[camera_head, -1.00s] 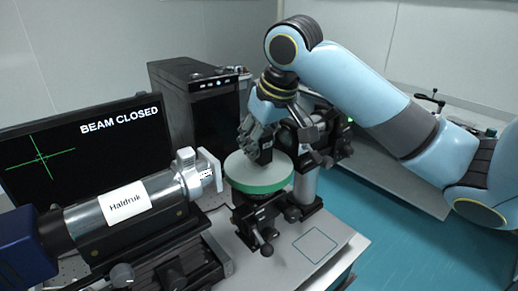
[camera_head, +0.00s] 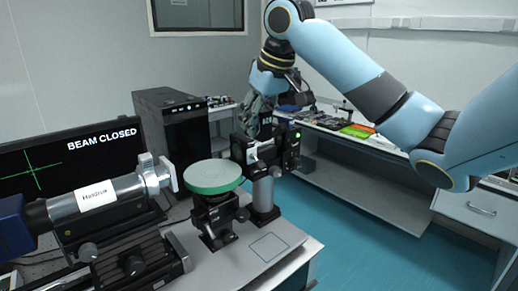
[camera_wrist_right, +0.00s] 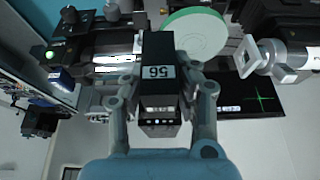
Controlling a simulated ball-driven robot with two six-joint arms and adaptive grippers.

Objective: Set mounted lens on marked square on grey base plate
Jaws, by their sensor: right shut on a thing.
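My right gripper (camera_head: 262,112) is shut on a black block-like mount (camera_wrist_right: 157,62) with a white number label. In the right wrist view its fingers (camera_wrist_right: 160,95) stand on both sides of the mount. No lens glass can be made out on it. In the head view the gripper is raised behind and right of the round green-rimmed platform (camera_head: 213,190), and the held mount is mostly hidden. The marked square (camera_head: 268,247) is a thin dark outline on the grey base plate (camera_head: 298,262), with nothing on it. My left gripper is not in view.
A silver laser tube (camera_head: 97,194) points at the platform from the left. A monitor (camera_head: 65,160) reads BEAM CLOSED. A black computer tower (camera_head: 185,125) stands behind.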

